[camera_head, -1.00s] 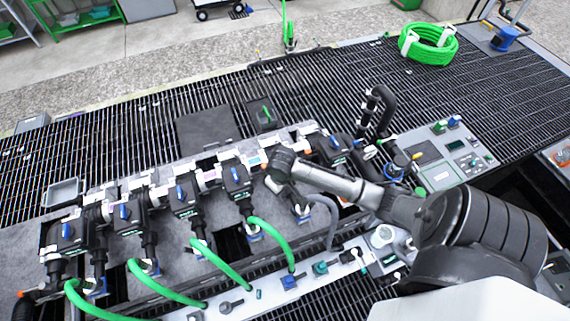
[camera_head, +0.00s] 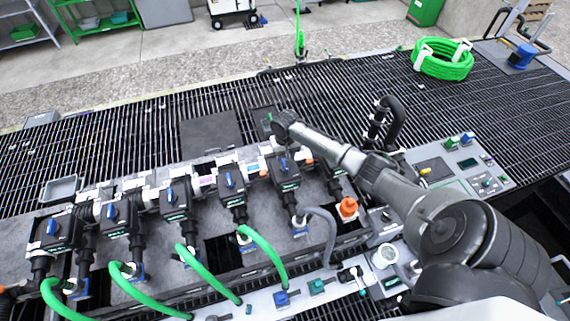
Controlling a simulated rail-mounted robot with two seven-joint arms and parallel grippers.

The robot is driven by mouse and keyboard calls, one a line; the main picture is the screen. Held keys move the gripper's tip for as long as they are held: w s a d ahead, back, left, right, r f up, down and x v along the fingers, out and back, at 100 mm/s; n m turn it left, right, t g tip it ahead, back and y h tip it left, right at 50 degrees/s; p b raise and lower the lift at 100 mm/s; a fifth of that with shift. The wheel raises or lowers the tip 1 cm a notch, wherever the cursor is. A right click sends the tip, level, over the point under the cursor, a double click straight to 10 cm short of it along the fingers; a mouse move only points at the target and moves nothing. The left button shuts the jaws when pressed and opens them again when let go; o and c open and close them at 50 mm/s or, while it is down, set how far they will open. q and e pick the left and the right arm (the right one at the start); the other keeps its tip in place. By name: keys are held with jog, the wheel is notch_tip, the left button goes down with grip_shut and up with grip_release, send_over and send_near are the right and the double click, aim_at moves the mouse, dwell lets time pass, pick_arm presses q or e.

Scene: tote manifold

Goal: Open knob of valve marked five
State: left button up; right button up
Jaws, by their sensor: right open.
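A row of black valves with blue knobs runs across the manifold (camera_head: 150,248). Their labels are too small to read. Counting from the left, the fifth valve (camera_head: 285,184) has its blue knob (camera_head: 284,164) in view. The fourth valve (camera_head: 233,199) stands to its left, and another valve (camera_head: 332,185) to its right, partly behind my arm. My right gripper (camera_head: 279,139) is open and points down just behind and above the fifth valve's knob. It appears apart from the knob, and its fingers are small and hard to make out. My left gripper is out of view.
Green hoses (camera_head: 262,248) curve from the valves to the front panel. A grey hose (camera_head: 327,228) leaves the fifth valve, and an orange fitting (camera_head: 347,208) stands right of it. A control panel (camera_head: 468,166) lies at right. Black grating (camera_head: 335,95) behind is mostly clear.

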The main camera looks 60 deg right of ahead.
jog(key=shift+f, duration=2.75)
grip_shut()
